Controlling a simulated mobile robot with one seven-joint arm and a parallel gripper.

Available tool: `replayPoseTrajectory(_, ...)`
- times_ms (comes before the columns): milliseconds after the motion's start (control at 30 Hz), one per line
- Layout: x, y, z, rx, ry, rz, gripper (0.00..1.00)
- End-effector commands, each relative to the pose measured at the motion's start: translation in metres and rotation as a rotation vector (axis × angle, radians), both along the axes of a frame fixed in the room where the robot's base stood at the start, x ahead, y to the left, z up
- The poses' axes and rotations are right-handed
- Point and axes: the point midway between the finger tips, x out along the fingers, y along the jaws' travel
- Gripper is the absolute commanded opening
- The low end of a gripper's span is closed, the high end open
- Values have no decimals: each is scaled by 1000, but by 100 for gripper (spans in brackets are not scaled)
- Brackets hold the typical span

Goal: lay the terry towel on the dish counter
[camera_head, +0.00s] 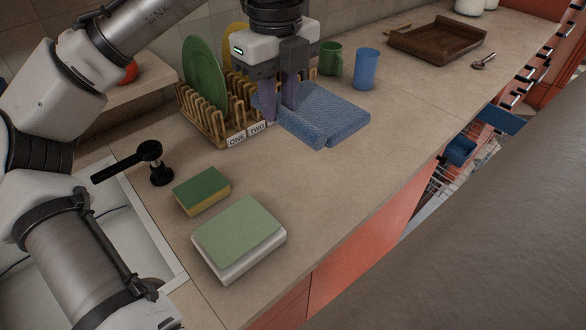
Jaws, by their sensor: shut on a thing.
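The blue terry towel (338,107) is folded, with a thick rounded fold along its near left side. It is at the counter surface, just right of the wooden dish rack. My gripper (279,107) points down at the towel's left end and is shut on it. The fingers hide part of that end and part of the rack. I cannot tell whether the towel's whole underside touches the counter. The beige dish counter (310,188) runs from the sink at lower left to the far right.
The dish rack (213,122) holds a green plate (204,72) and a yellow plate. A green mug (331,59) and blue cup (366,69) stand behind the towel. A brown tray (437,40) is farther back. A sponge (202,190) and a green-topped white block (238,239) lie in front.

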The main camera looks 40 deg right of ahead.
Motion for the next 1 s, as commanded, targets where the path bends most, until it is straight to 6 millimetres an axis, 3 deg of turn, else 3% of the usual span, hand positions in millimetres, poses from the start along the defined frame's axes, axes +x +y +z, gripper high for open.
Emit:
replayPoseTrajectory(533,0,1,-132,2,2,2,0)
replayPoseTrajectory(1000,0,0,-188,1,2,0,0)
